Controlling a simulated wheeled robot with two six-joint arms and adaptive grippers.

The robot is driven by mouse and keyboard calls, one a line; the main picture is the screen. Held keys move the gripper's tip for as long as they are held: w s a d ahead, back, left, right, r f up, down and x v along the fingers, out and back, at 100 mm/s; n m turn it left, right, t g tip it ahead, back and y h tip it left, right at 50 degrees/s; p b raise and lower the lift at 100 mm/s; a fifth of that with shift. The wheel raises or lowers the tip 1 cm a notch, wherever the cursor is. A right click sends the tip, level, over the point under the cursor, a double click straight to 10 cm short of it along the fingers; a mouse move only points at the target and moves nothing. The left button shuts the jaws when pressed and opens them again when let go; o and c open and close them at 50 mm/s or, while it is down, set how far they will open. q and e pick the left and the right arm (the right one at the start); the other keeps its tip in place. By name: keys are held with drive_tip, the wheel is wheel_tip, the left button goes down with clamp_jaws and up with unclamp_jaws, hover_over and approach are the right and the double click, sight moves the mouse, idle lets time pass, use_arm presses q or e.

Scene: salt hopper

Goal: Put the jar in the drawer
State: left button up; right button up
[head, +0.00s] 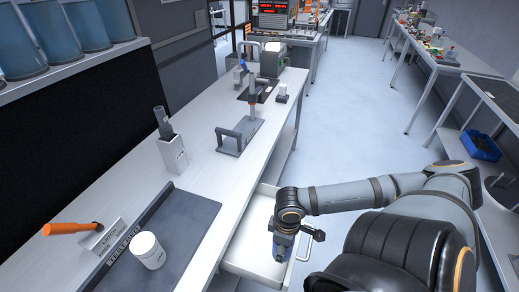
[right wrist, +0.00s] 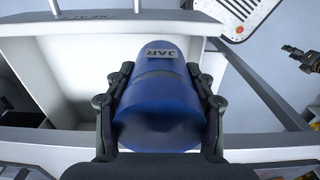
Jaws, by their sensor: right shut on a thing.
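The jar is a blue cylinder marked JAR (right wrist: 160,88) in the right wrist view. My right gripper (right wrist: 163,100) is shut on it, with a finger on each side. In the head view the right gripper (head: 284,238) is over the open drawer (head: 240,262), and a bit of the jar's blue shows beneath it. Whether the jar touches the drawer floor is hidden. A small dark gripper-like part (right wrist: 301,56) at the right edge looks like my left gripper.
On the bench are a grey tray (head: 195,222) with a white tub (head: 148,251), an orange-handled tool (head: 72,229), a white holder (head: 172,154) and a grey handled fixture (head: 238,136). The drawer handle (head: 304,249) sticks out on its right. Open floor lies beyond.

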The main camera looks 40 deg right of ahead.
drive_tip(key=w+d+f+b, duration=0.3)
drive_tip(key=w+f+b, duration=0.1)
drive_tip(key=w+b, duration=0.2)
drive_tip(key=shift+w+b, duration=0.35)
drive_tip(key=shift+w, duration=0.25)
drive_tip(key=w+f, duration=0.1)
drive_tip(key=w+d+f+b, duration=0.1)
drive_tip(key=w+f, duration=0.1)
drive_tip(key=w+d+f+b, duration=0.1)
drive_tip(key=f, duration=0.1)
drive_tip(key=shift+w+d, duration=0.25)
drive_tip(key=shift+w, duration=0.1)
drive_tip(key=shift+w+d+f+b, duration=0.15)
drive_tip(key=shift+f+b, duration=0.1)
drive_tip(key=shift+f, duration=0.75)
drive_tip(key=shift+w+f+b, duration=0.1)
drive_tip(key=shift+f+b, duration=0.15)
drive_tip(key=shift+f, duration=0.7)
drive_tip(key=o, duration=1.3)
drive_tip(key=shift+o, duration=0.2)
wheel_tip(320, 180, up, 12)
drive_tip(key=p, duration=0.2)
